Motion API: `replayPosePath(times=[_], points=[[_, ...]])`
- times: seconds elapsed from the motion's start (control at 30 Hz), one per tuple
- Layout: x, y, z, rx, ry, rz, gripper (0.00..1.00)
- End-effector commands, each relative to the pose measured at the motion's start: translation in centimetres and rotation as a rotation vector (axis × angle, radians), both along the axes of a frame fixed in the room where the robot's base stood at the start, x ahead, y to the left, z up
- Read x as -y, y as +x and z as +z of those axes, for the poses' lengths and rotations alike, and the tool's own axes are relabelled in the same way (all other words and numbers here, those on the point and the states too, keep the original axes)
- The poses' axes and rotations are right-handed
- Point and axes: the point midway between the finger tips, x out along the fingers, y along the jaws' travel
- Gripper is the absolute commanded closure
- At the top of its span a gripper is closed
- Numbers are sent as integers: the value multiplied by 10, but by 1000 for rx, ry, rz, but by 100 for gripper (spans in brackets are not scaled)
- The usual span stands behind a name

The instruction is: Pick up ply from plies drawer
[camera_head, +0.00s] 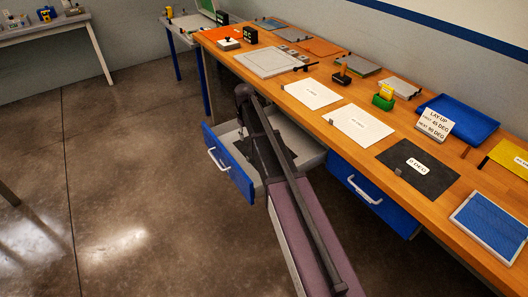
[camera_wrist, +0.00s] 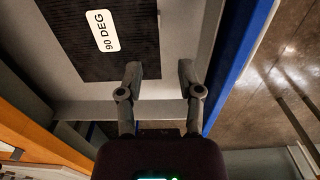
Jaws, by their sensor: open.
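The plies drawer (camera_head: 228,165) is pulled open below the workbench, with a blue front and white handle. In the wrist view a black ply (camera_wrist: 75,40) with a white label reading 90 DEG lies flat on the grey drawer floor (camera_wrist: 175,30). Its upper part runs out of the picture. My gripper (camera_wrist: 159,67) is open and empty, its fingers apart over the drawer. The fingertips overlap the ply's lower right edge and bare floor in that view; I cannot tell their height. In the head view my arm covers much of the drawer's inside.
The drawer's blue front (camera_wrist: 240,60) and grey end wall (camera_wrist: 160,111) lie close to my gripper. The wooden workbench (camera_head: 308,121) rises beside it, carrying a black 0 DEG sheet (camera_head: 400,180), white sheets, a blue tray (camera_head: 465,120) and a lay-up sign (camera_head: 435,122). The floor (camera_head: 130,180) is clear.

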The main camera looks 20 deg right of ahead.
Motion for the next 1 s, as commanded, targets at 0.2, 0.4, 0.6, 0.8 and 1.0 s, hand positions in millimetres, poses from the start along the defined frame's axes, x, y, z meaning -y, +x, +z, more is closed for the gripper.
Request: replayPosePath(times=[0.2, 0.4, 0.6, 0.8, 1.0], points=[[-1, 3, 0, 0, 0, 5, 53], [-1, 3, -1, 0, 0, 5, 53], [-1, 3, -8, 0, 0, 5, 53], [-1, 3, -23, 0, 0, 5, 53], [-2, 3, -39, 0, 0, 5, 53]])
